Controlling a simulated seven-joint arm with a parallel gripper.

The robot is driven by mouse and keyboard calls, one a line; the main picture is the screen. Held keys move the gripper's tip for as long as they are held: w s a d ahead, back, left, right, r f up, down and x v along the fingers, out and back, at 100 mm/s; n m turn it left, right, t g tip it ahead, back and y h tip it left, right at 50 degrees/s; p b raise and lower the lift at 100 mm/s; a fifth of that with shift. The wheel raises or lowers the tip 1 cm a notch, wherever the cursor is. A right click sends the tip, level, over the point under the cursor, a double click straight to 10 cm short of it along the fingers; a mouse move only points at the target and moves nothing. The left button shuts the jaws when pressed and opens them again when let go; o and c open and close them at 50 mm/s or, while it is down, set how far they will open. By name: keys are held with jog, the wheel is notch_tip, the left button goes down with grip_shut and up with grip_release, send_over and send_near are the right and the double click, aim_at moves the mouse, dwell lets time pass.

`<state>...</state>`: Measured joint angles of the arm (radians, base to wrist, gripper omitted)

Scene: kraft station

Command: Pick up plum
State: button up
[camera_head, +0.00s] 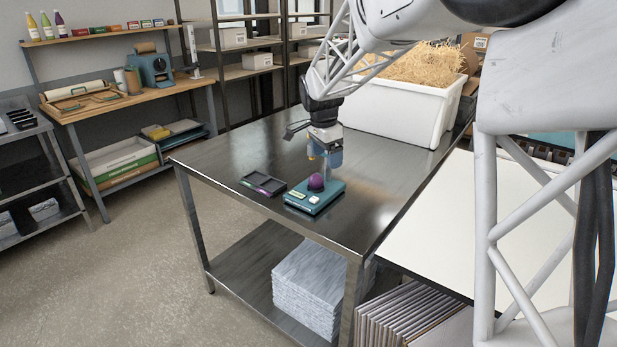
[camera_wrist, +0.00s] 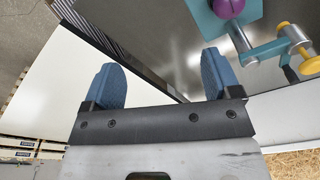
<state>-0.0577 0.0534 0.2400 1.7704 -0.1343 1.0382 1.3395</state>
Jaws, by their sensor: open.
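The plum (camera_head: 316,182) is a dark purple ball resting on a teal scale-like base (camera_head: 328,199) near the front of the metal table. It also shows in the wrist view, cut by the top edge, as a purple ball (camera_wrist: 228,7) on the teal top (camera_wrist: 211,27). My gripper (camera_head: 325,140) is above and behind the plum in the head view. In the wrist view my gripper (camera_wrist: 160,66) is open, with two blue fingers wide apart and nothing between them. The plum lies outside the fingers, up and to the right. In the head view the fingertips are hard to make out.
A teal tool with a yellow knob (camera_wrist: 311,65) is close to the right of the fingers in the wrist view. A dark shallow tray (camera_head: 263,185) lies left of the base. A white bin of straw (camera_head: 390,112) stands at the back. The metal table's (camera_head: 215,168) left part is clear.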

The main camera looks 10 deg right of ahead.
aim_at(315, 175)
jog(key=w+f+m, duration=0.1)
jog(key=w+f, duration=0.1)
jog(key=w, duration=0.2)
jog(key=w+a+f+m, duration=0.1)
jog(key=w+f, duration=0.1)
jog(key=w, duration=0.2)
jog(key=w+f+m, duration=0.2)
jog(key=w+f, duration=0.1)
jog(key=w, duration=0.1)
jog(key=shift+w+a+f+g+h, duration=0.1)
jog(key=shift+w+a+g+h, duration=0.1)
jog(key=shift+a+g+h, duration=0.15)
jog(key=shift+d+f, duration=0.15)
jog(key=shift+f, duration=1.15)
jog(key=shift+s+d+f, duration=0.1)
jog(key=shift+f, duration=1.2)
jog(key=shift+d+f, duration=0.1)
jog(key=shift+f, duration=1.2)
jog(key=c, duration=1)
jog(key=shift+c, duration=0.2)
